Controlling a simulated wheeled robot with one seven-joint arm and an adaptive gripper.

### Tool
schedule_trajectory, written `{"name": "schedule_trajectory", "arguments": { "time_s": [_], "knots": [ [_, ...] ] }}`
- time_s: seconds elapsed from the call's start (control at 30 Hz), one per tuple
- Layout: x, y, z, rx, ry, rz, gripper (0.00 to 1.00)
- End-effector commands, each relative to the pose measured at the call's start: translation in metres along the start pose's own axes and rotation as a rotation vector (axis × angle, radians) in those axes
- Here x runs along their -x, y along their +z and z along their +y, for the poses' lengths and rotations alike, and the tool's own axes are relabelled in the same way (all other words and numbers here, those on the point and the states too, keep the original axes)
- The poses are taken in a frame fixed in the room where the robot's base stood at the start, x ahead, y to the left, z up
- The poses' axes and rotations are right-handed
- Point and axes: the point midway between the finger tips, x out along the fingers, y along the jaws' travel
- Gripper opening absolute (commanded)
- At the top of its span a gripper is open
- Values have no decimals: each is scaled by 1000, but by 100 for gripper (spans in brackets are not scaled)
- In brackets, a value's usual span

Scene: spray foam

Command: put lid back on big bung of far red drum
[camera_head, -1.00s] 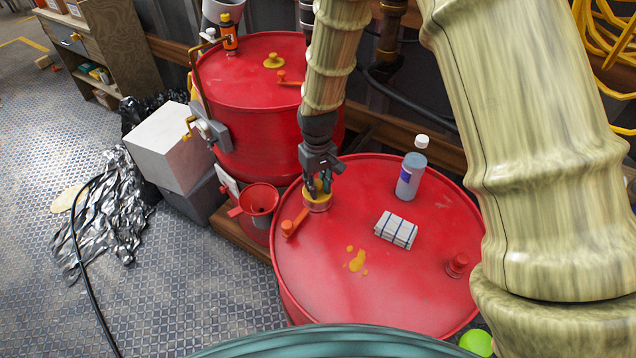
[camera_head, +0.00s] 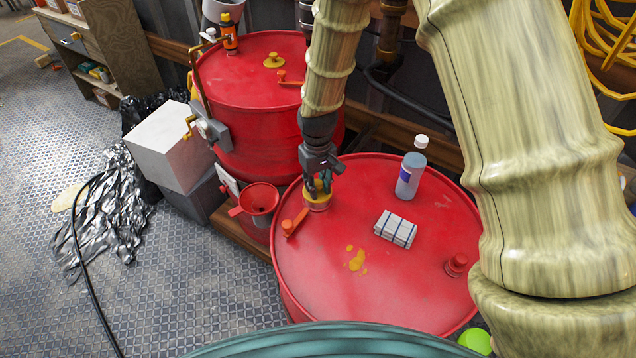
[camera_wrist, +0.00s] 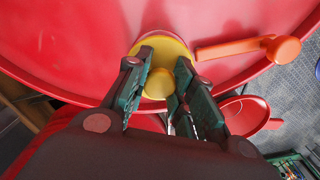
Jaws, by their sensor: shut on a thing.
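My gripper (camera_head: 318,187) points down over the left back rim of the front red drum (camera_head: 340,285). Its fingers are shut on the knob of a yellow lid (camera_head: 318,201). In the wrist view the lid (camera_wrist: 172,50) is a round yellow disc, with the knob between the fingertips (camera_wrist: 157,85). The lid is over a red bung collar near the drum's edge; I cannot tell whether it is fully seated. The back red drum (camera_head: 262,125) has a yellow knobbed lid (camera_head: 273,61) on its top, apart from my gripper.
An orange-red lever tool (camera_head: 293,223) lies close by the gripped lid. A grey bottle (camera_head: 410,175), a folded striped cloth (camera_head: 396,229), a yellow spill (camera_head: 356,260) and a small red cap (camera_head: 456,265) are on the front drum. A red funnel (camera_head: 259,199) stands between the drums.

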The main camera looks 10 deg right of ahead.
Motion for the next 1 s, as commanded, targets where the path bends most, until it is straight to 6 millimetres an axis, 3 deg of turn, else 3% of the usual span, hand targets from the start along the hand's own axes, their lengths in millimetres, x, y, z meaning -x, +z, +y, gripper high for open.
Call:
{"name": "schedule_trajectory", "arguments": {
  "time_s": [0.3, 0.33, 0.47, 0.67, 0.83, 1.0],
  "knots": [
    [0, 0, 0, 0, 0, 0, 5],
    [0, 0, 0, 0, 0, 0, 26],
    [0, 0, 0, 0, 0, 0, 50],
    [0, 0, 0, 0, 0, 0, 50],
    [0, 0, 0, 0, 0, 0, 71],
    [0, 0, 0, 0, 0, 0, 71]
  ]
}}
